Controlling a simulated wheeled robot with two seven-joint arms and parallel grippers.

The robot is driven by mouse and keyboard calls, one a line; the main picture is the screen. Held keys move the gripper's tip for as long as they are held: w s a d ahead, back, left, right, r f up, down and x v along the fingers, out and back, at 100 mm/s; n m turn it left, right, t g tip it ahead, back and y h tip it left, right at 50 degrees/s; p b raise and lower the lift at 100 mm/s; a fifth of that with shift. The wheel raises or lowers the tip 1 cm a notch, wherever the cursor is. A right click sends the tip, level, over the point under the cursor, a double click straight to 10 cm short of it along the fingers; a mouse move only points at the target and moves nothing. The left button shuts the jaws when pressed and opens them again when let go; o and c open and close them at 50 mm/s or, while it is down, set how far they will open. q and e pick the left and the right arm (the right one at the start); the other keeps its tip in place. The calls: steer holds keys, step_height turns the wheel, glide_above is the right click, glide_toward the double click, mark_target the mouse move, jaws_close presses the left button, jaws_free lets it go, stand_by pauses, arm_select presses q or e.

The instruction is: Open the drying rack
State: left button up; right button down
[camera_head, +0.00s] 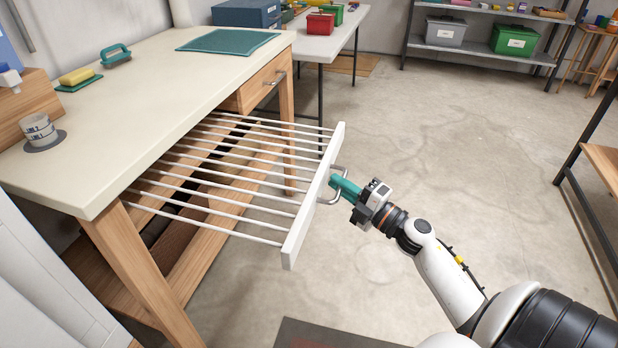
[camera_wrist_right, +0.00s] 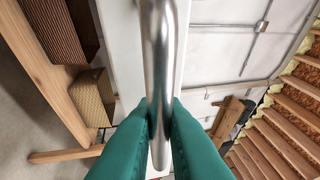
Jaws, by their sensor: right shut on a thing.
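The drying rack (camera_head: 215,170) is a set of thin white bars behind a white front panel (camera_head: 316,196). It extends out from under the workbench top in the head view. A curved metal handle (camera_head: 336,187) is fixed to the panel's outer face. My right gripper (camera_head: 343,188), with teal fingers, is at the handle. In the right wrist view the handle (camera_wrist_right: 158,60) runs between the two teal fingers, which are shut on it. The white panel (camera_wrist_right: 118,50) is just behind the handle there. My left gripper is not in view.
The workbench (camera_head: 140,90) carries a teal mat (camera_head: 228,41), a sponge (camera_head: 76,76) and grey cups (camera_head: 39,129). A wooden drawer (camera_head: 262,82) sits beside the rack. A dark mat (camera_head: 335,335) lies on the floor in front. The floor right of the panel is clear.

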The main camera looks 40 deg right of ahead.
steer(key=shift+s+d, duration=1.1)
steer(key=shift+s, duration=0.3)
steer(key=c, duration=1.5)
jaws_free()
steer(key=shift+s, duration=0.1)
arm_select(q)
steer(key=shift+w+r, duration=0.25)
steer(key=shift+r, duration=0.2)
arm_select(e)
steer(key=v, duration=1.1)
steer(key=shift+s, duration=0.4)
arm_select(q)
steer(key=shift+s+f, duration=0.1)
arm_select(e)
steer(key=shift+d+f, duration=0.1)
steer(key=shift+d, duration=0.05)
